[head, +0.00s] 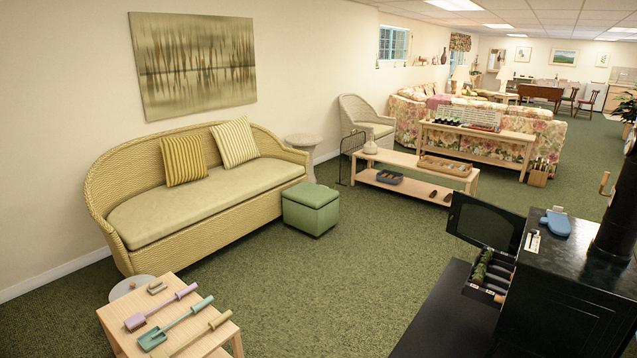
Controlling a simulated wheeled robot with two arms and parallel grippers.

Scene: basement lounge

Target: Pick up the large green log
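A black stove (570,290) stands at the right with its door (486,222) swung open. Several small log-like pieces lie in a dark tray (486,294) at the stove's opening. A dark green piece (482,265) lies along the left side of this tray; it looks like a green log, but its size is hard to judge. The other pieces are dark or brownish and partly hidden by the stove's edge. Neither of my grippers is in view.
A low black surface (450,315) lies before the stove. A blue object (556,222) rests on the stove top. A wooden table (205,335) with toy-like tools stands at lower left. A green ottoman (311,208) is by the sofa (190,200). Green carpet between is clear.

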